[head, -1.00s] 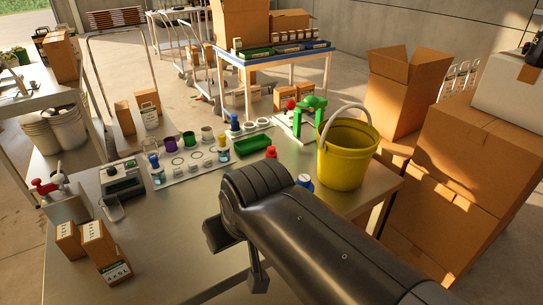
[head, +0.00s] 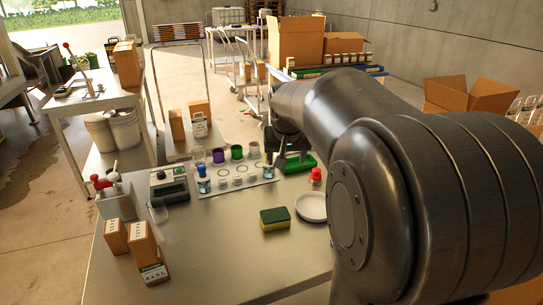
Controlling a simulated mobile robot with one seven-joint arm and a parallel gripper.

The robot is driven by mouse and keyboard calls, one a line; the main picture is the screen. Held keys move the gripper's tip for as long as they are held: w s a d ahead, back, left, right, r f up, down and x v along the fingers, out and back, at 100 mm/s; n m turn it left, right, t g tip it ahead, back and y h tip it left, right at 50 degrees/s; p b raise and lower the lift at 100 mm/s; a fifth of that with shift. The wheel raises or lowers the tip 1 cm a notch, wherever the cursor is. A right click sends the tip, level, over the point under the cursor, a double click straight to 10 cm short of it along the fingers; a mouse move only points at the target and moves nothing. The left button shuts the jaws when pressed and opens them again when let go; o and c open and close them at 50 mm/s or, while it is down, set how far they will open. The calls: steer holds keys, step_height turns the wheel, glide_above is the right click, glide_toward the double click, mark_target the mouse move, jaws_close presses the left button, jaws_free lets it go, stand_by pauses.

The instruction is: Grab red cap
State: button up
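The red cap (head: 316,173) sits on a small clear jar on the metal table, just right of the green tray and behind a white dish. It is upright, with my arm passing close to its right. My gripper (head: 285,152) is beyond the arm, over the back of the table near the green tray, up and left of the red cap. It looks apart from the cap. Its fingers are small and partly hidden, so I cannot tell how wide they stand.
A yellow-green sponge (head: 275,218) and white dish (head: 311,207) lie in front of the jar. A white rack (head: 240,182) with cups and bottles, a green tray (head: 299,163), a scale (head: 169,186) and small cartons (head: 145,246) are on the table. The front middle is clear.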

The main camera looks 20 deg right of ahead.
steer(key=w+d+f+m, duration=0.2)
steer(key=w+d+f, duration=0.4)
steer(key=w+d, duration=0.35)
steer(key=m, duration=0.1)
glide_toward(316, 171)
steer(key=shift+g, duration=0.5)
steer(key=x, duration=0.5)
steer(key=shift+w+d+f, duration=0.15)
steer(key=shift+w+d, duration=0.2)
steer(key=shift+w, duration=0.15)
steer(key=shift+h, duration=0.3)
steer(key=shift+w+x, duration=0.1)
steer(key=shift+x, duration=1.2)
steer(key=shift+w+x, duration=0.15)
steer(key=shift+x, duration=1.1)
steer(key=shift+a, duration=0.15)
steer(key=shift+c, duration=0.6)
steer(key=c, duration=1)
